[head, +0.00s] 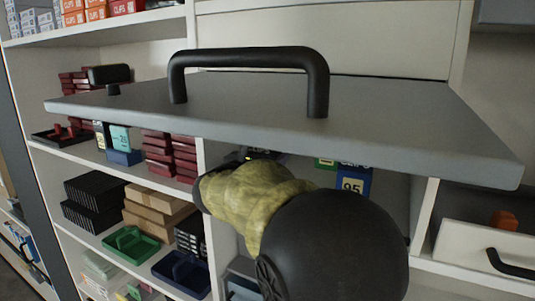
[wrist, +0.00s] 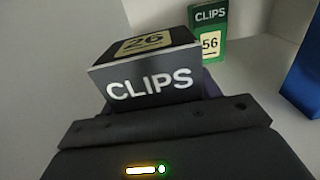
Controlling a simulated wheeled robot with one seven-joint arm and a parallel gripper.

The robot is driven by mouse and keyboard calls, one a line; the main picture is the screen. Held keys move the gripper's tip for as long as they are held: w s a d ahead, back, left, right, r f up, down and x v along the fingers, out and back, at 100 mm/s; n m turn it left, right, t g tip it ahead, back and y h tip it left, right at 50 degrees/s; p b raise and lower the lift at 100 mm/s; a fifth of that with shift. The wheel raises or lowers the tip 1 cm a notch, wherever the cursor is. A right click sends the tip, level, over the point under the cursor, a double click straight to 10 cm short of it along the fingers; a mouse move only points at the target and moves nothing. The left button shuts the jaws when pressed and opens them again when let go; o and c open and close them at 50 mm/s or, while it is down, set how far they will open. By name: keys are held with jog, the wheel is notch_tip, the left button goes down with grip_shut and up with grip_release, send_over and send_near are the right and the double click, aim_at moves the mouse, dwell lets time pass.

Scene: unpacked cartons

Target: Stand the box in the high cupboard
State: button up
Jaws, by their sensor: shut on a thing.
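In the wrist view, a black box (wrist: 150,78) lettered CLIPS and 26 is held at the front of my gripper (wrist: 155,125). My gripper is shut on it; its fingers are mostly hidden behind the box. The high cupboard (head: 395,205) is open, with its grey door (head: 420,120) raised flat above the opening. My arm reaches in under this door in the head view, and it hides most of the gripper and the held box there. Whether the held box touches the cupboard floor I cannot tell.
A green CLIPS 56 box (wrist: 208,30) stands behind the held box, to its right. A blue box (head: 353,183) marked 95 stands farther right, also in the wrist view (wrist: 303,85). A pale wall lies left. The door's black handle (head: 250,58) sticks up above.

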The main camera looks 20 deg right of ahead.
jog(key=shift+f, duration=0.1)
jog(key=o, duration=1.1)
jog(key=b+v, duration=0.4)
jog(key=v, duration=0.8)
jog(key=shift+b, duration=0.3)
